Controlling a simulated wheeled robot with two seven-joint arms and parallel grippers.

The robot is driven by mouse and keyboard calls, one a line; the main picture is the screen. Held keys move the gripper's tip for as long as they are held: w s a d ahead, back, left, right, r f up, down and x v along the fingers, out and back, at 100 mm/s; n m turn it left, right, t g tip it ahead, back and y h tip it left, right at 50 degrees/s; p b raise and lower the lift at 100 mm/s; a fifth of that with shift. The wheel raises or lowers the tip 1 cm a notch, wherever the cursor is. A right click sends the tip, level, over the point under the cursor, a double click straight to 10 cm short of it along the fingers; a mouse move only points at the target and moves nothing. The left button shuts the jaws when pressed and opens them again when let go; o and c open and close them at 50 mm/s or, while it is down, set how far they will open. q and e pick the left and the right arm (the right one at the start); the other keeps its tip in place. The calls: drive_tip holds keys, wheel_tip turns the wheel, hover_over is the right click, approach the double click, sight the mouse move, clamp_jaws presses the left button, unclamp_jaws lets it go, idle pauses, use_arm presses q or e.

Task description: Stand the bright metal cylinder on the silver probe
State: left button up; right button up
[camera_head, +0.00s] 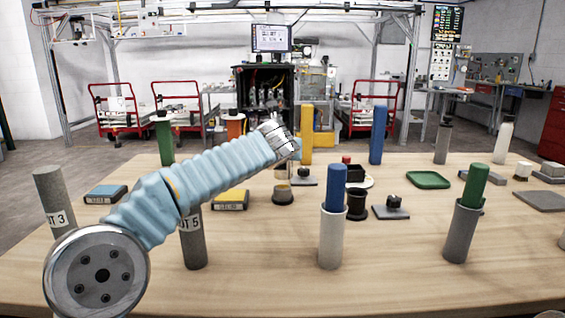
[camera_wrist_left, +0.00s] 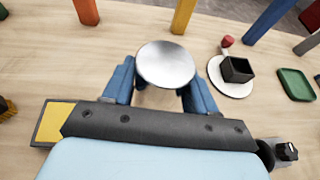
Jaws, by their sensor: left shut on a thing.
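The bright metal cylinder shows its round, shiny end (camera_wrist_left: 165,64) in the left wrist view, between the two blue fingers of my left gripper (camera_wrist_left: 160,88). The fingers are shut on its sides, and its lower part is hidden. In the head view my left gripper (camera_head: 284,143) is above the middle of the table, at the end of the blue-sleeved arm. The cylinder is hard to make out there. I cannot tell for sure which thing is the silver probe. My right gripper is in neither view.
On the wooden table (camera_head: 125,262), a blue rod (camera_head: 337,187) stands in a white tube (camera_head: 331,240) and a green rod (camera_head: 476,183) in a grey tube (camera_head: 462,235). A white saucer (camera_wrist_left: 216,72) bears a black square cup (camera_wrist_left: 238,69). A green tray (camera_head: 428,180) lies right.

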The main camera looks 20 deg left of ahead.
use_arm(q)
drive_tip(key=shift+a+f, duration=0.1)
drive_tip(key=shift+f, duration=1.1)
drive_tip(key=shift+f, duration=0.1)
drive_tip(key=o, duration=1.5)
drive_tip(key=shift+s, duration=0.1)
drive_tip(key=b+v, duration=0.1)
drive_tip(key=v, duration=1.1)
